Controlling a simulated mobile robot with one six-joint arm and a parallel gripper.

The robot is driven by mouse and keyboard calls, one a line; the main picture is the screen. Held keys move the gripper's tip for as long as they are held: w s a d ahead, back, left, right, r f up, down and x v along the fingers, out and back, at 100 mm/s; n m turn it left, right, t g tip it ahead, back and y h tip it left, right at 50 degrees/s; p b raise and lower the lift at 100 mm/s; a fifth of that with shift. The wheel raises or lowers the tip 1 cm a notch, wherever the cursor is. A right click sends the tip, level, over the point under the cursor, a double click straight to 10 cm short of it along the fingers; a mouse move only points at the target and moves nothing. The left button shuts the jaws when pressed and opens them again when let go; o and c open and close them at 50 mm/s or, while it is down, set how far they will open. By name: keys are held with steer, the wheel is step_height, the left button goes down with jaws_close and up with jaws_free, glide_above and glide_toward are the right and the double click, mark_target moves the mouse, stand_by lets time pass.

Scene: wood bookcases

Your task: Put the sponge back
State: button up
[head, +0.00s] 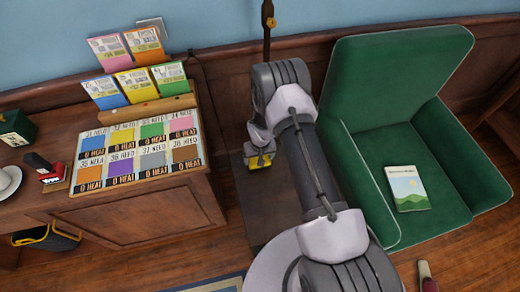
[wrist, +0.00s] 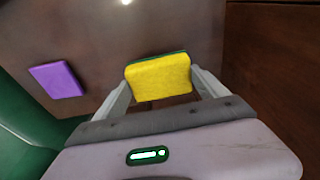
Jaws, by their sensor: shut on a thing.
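The sponge (wrist: 159,79) is yellow with a dark green layer along its far edge. In the wrist view it sits between the two fingers of my gripper (wrist: 160,88), which is shut on it. In the head view the sponge (head: 258,162) shows as a small yellow patch at the end of my gripper (head: 258,158), over the small dark wood table (head: 262,208) between the desk and the armchair. Whether the sponge touches the tabletop cannot be told. A purple block (wrist: 57,80) lies on the dark brown surface to the left of the sponge.
A green armchair (head: 400,135) with a booklet (head: 407,188) on its seat stands to the right. A wooden desk (head: 140,225) with a grid of coloured cards (head: 138,152) and a card rack (head: 150,108) stands to the left. A bin (head: 47,238) is under the desk.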

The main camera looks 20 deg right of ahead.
steer(key=shift+s+a+f, duration=0.1)
steer(key=shift+s+f, duration=0.1)
steer(key=shift+f, duration=0.3)
steer(key=shift+s+a+f, duration=0.1)
steer(key=shift+s+f, duration=0.1)
steer(key=shift+f, duration=0.3)
steer(key=shift+s, duration=0.1)
